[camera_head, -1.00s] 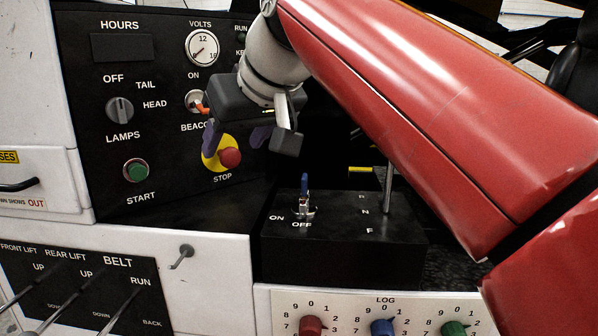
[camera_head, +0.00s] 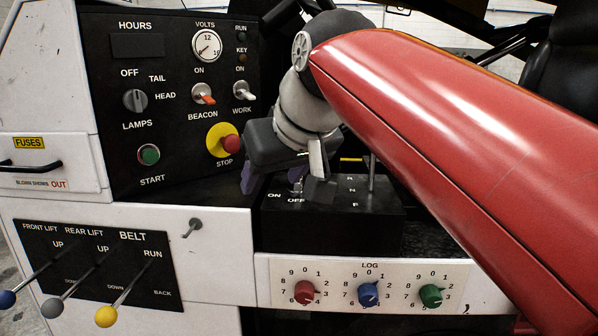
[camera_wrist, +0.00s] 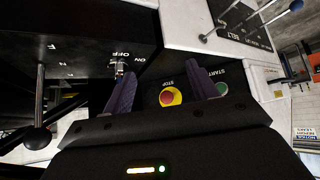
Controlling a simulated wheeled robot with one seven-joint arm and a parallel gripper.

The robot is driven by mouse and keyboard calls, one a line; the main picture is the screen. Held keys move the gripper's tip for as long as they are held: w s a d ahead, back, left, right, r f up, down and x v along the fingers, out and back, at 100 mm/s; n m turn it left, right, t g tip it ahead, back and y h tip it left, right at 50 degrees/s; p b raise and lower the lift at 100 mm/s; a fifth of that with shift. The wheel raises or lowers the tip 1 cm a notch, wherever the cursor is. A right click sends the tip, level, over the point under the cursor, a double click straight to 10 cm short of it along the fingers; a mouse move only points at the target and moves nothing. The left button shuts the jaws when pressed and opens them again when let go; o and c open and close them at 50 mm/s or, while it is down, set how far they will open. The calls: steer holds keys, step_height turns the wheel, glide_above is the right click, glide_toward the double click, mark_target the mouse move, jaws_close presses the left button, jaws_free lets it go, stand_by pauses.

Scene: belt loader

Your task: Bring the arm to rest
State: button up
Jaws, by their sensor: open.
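My gripper (camera_head: 272,184) is in front of the lower right of the black dash panel (camera_head: 186,170), just left of and partly over the black switch box (camera_head: 330,228). In the wrist view its two purple fingers (camera_wrist: 162,95) stand well apart with nothing between them. Beyond them show the red stop button (camera_wrist: 169,97) on its yellow disc and the green start button (camera_wrist: 222,88). My red arm reaches in from the right and hides part of the box and what lies behind it. I cannot tell whether the gripper touches the box.
Belt and lift levers (camera_head: 128,291) stick out at the lower left. A bare metal peg or key (camera_head: 192,227) juts from the white panel. Red, blue and green log knobs (camera_head: 368,293) sit below the box. A tall lever (camera_head: 372,175) stands on the box's right side.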

steer(key=s+d+f+m+h, duration=0.1)
steer(key=s+d+f, duration=0.3)
steer(key=f, duration=0.5)
steer(key=s+d+f+m+g+h, duration=0.1)
steer(key=s+d+f+m, duration=0.2)
steer(key=s+d+f, duration=0.2)
steer(key=s+d+f+m+h, duration=0.2)
steer(key=s+d+f, duration=0.3)
steer(key=d+f, duration=0.4)
step_height(320, 180, down, 4)
steer(key=shift+d+f, duration=0.1)
steer(key=shift+d, duration=0.3)
